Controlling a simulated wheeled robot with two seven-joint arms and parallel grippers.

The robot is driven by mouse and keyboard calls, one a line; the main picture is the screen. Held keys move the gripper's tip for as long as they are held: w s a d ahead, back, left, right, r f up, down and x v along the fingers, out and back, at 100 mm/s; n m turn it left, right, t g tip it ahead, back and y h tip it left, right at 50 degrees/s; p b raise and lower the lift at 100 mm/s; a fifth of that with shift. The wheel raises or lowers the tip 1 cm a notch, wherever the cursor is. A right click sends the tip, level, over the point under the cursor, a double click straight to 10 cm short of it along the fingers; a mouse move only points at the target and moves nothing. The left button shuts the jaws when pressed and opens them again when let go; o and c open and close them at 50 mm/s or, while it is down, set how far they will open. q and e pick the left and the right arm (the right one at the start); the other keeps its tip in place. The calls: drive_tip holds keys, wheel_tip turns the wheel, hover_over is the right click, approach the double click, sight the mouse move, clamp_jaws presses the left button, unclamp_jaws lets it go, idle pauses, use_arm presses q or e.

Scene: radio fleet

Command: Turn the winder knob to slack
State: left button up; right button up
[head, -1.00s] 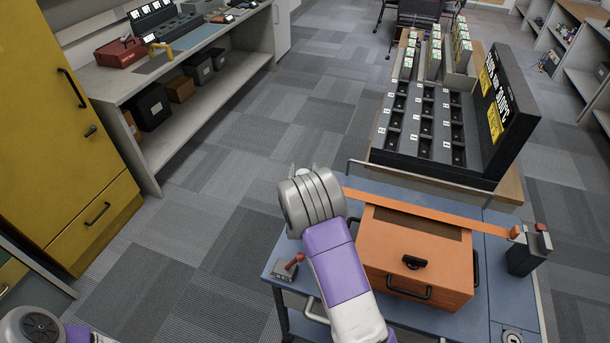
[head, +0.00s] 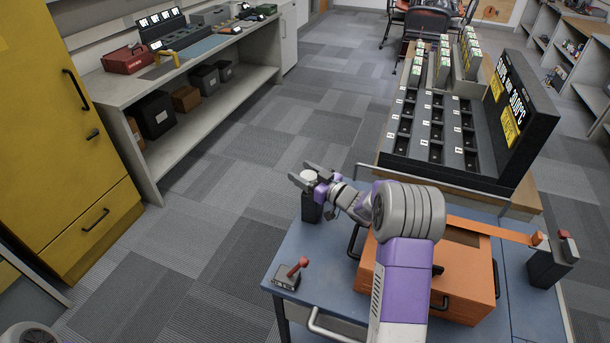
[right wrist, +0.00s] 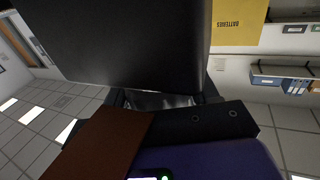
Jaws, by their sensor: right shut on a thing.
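The winder is a dark upright post (head: 311,207) at the far left corner of the blue bench, with a pale round winder knob (head: 309,177) on top. My right gripper (head: 307,175) reaches it from the right and is shut on the knob, one finger on each side. An orange strap (head: 492,229) runs over the orange case (head: 464,284) to a dark post with a red top (head: 552,262) at the right. My right arm hides the strap's left part. In the right wrist view, large dark surfaces block the knob. My left gripper is out of view.
A small box with a red lever (head: 292,273) stands at the bench's front left. Behind the bench stands a black sorting rack (head: 446,173) with a tall sign panel. Open carpet lies left of the bench, before a yellow cabinet (head: 60,160) and a grey counter (head: 190,68).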

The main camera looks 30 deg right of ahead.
sight(303, 173)
drive_tip(key=shift+a+n+g+y, duration=0.1)
drive_tip(key=shift+n+g+y, duration=0.5)
drive_tip(key=shift+n+y, duration=0.5)
drive_tip(key=shift+r+y, duration=0.1)
drive_tip(key=shift+y, duration=0.2)
drive_tip(key=o, duration=1)
drive_tip(key=shift+a, duration=0.1)
drive_tip(key=shift+c, duration=0.2)
wheel_tip(303, 173, up, 10)
drive_tip(key=p, duration=0.3)
drive_tip(key=shift+p, duration=0.3)
